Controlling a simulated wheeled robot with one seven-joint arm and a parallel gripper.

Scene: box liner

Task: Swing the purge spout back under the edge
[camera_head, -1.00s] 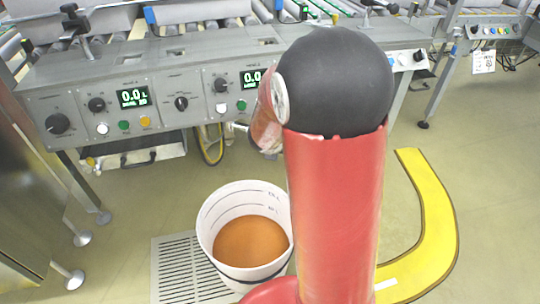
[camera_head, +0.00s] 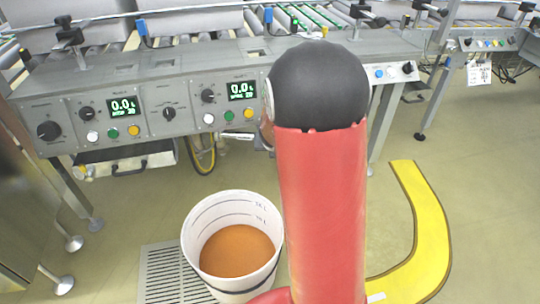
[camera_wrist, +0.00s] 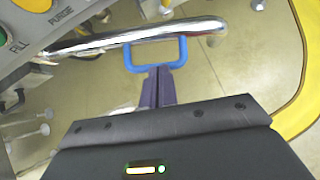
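The purge spout is a bent chrome pipe (camera_wrist: 215,29) running across the top of the wrist view. A blue loop handle (camera_wrist: 134,58) hangs from it. My gripper (camera_wrist: 158,72) has its two dark purple fingers together, with the tips at the loop's lower bar. I cannot tell whether the bar is between them. In the head view a short chrome piece, apparently the spout (camera_head: 237,136), shows under the panel's edge, left of my red arm. My arm hides the handle and gripper there.
A white bucket (camera_head: 205,215) with orange-brown contents stands on the floor below the panel, by a floor grate (camera_head: 160,272). The grey control panel (camera_head: 65,95) has knobs, buttons and two displays. A yellow curved floor marking (camera_head: 432,225) lies to the right, with open floor around it.

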